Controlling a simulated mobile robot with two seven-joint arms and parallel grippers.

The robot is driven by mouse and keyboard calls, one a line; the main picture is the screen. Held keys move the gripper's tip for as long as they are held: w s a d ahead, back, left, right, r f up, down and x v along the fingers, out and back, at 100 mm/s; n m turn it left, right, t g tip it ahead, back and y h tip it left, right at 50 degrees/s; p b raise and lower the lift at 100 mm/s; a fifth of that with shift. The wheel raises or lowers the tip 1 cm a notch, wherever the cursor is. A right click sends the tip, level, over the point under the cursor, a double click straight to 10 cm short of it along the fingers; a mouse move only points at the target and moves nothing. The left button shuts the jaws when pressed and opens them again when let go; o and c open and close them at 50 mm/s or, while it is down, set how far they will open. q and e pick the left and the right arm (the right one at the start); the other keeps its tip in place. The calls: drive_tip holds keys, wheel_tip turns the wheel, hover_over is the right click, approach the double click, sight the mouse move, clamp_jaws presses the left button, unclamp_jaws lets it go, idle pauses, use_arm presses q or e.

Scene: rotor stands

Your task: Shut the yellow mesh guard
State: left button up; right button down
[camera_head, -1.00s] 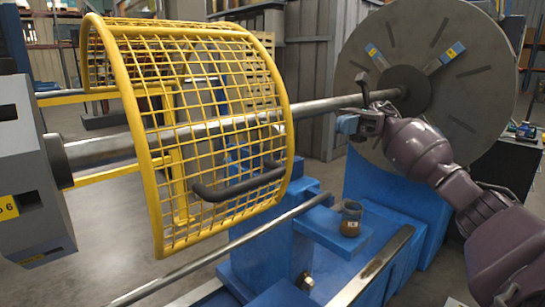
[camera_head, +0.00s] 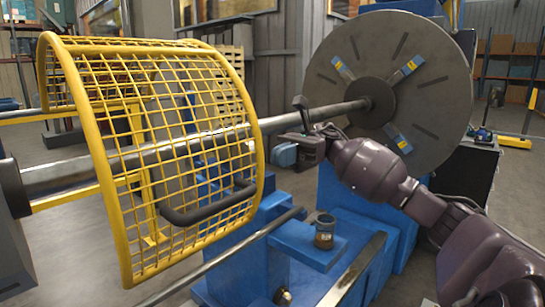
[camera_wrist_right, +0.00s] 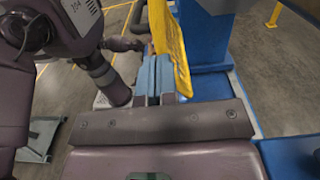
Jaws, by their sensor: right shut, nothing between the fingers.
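The yellow mesh guard (camera_head: 97,155) curves over the steel shaft at the left of the head view, its mesh in front of the shaft. Its black bar handle (camera_head: 205,212) sits low on the near side of the mesh. My right gripper (camera_head: 284,154) is just right of the guard's right rim, a little above the handle's right end. Its fingers are together and hold nothing. In the right wrist view my blue-grey fingertips (camera_wrist_right: 154,75) are together beside a yellow edge (camera_wrist_right: 180,50), apparently the guard; contact cannot be told. My left gripper is not in view.
A large round faceplate (camera_head: 440,95) stands behind my right arm, joined to the shaft (camera_head: 340,112). A rusty-brown cup (camera_head: 324,236) stands on the blue machine bed (camera_head: 285,240) below my right gripper. A thin rod runs along the front below the guard.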

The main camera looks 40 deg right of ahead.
sight(133, 219)
drive_tip(key=shift+s+a, duration=0.1)
drive_tip(key=shift+a, duration=1.65)
drive_tip(key=shift+s+a, duration=0.1)
drive_tip(key=shift+a, duration=0.4)
drive_tip(key=a, duration=0.8)
drive_tip(key=s+a, duration=0.1)
drive_tip(key=a, duration=0.7)
drive_tip(key=s+a, duration=0.1)
drive_tip(key=a, duration=0.8)
drive_tip(key=shift+d+f, duration=0.1)
